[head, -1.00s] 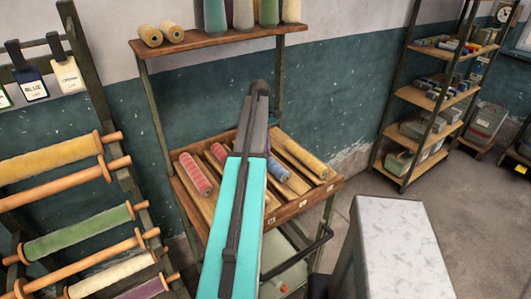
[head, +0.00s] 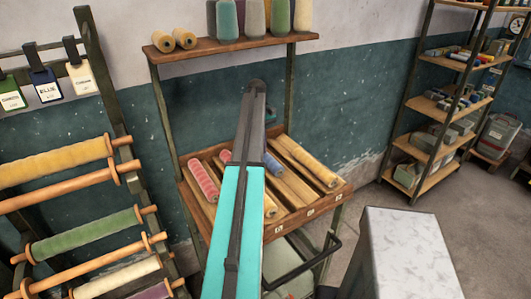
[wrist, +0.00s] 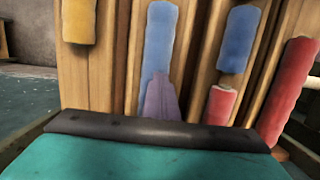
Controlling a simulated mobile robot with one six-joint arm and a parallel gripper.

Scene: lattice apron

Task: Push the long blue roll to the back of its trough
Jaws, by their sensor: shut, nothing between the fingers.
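The long blue roll (wrist: 160,38) lies lengthwise in a wooden trough in the wrist view. My gripper (wrist: 159,78), with purple-grey fingers shut and empty, overlaps its near part; I cannot tell whether they touch. In the head view a blue roll (head: 272,164) shows beside my arm on the slanted trough rack (head: 308,213); which blue one is unclear. My arm hides the gripper there.
A yellow roll (head: 308,162) and a pink-red roll (head: 203,181) lie toward the rack's sides. A shelf with spools (head: 235,50) stands above. A rack of wound rods (head: 85,220) is at left, a pale-topped block (head: 410,240) at right.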

